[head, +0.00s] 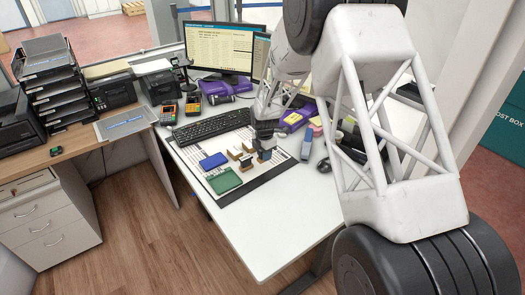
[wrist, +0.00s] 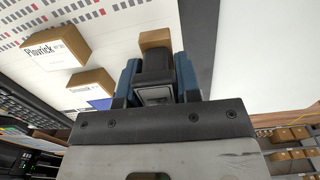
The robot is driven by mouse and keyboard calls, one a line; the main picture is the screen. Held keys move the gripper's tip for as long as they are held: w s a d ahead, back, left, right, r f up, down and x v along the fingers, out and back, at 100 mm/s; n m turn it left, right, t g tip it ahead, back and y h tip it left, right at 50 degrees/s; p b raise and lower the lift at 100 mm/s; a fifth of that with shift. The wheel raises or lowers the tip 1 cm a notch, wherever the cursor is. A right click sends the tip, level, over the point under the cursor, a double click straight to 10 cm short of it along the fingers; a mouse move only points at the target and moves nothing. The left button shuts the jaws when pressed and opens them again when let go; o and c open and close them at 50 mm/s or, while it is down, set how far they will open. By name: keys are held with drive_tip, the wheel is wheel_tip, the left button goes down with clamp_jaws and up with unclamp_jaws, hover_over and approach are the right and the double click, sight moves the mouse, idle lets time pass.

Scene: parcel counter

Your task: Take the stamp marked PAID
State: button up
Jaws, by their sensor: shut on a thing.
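A blue pad (head: 213,160) and a green pad (head: 224,181) lie left of the stamps on the printed mat. A keyboard (head: 211,126) lies behind. The white desk (head: 262,235) is clear in front.

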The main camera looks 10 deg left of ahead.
drive_tip(key=s+d, duration=0.1)
drive_tip(key=s, duration=0.2)
drive_tip(key=s+d, duration=0.2)
drive_tip(key=s, duration=0.2)
drive_tip(key=s+d+r, duration=0.1)
drive_tip(key=s, duration=0.3)
drive_tip(key=shift+s+d, duration=0.1)
drive_tip(key=shift+d, duration=0.1)
